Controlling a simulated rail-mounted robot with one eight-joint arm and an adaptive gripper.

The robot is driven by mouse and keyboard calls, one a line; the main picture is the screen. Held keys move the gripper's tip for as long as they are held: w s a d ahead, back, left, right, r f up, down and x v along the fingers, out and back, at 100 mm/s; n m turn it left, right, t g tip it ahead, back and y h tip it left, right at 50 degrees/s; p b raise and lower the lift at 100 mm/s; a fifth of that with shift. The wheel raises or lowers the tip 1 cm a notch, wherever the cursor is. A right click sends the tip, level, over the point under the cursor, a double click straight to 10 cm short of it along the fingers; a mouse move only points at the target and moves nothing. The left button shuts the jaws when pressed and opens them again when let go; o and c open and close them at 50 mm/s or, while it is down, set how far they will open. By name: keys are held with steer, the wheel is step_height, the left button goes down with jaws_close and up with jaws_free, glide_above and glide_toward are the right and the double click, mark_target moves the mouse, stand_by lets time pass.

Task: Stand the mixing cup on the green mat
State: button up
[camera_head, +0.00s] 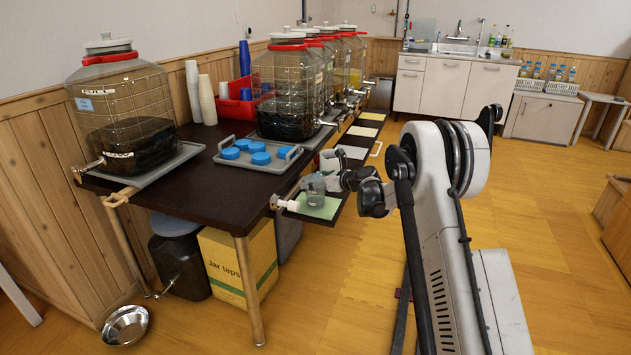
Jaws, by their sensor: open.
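A small translucent grey-green cup (315,192), which looks like the mixing cup, is upright at the green mat (325,211) on a low shelf at the table's right side. Its base appears to rest on the mat, though it is too small to be sure of contact. My gripper (322,178) is open and reaches in from the right, close to the cup's upper part. Whether the fingers touch the cup cannot be told at this size.
The dark table (205,190) holds big red-lidded jars (122,105), a grey tray (222,160) with blue lids, and cup stacks (207,98). The floor right of my arm is clear.

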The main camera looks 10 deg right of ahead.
steer(key=v, duration=0.8)
steer(key=shift+p, duration=0.3)
stand_by(1.3)
stand_by(0.4)
steer(key=v, duration=1.2)
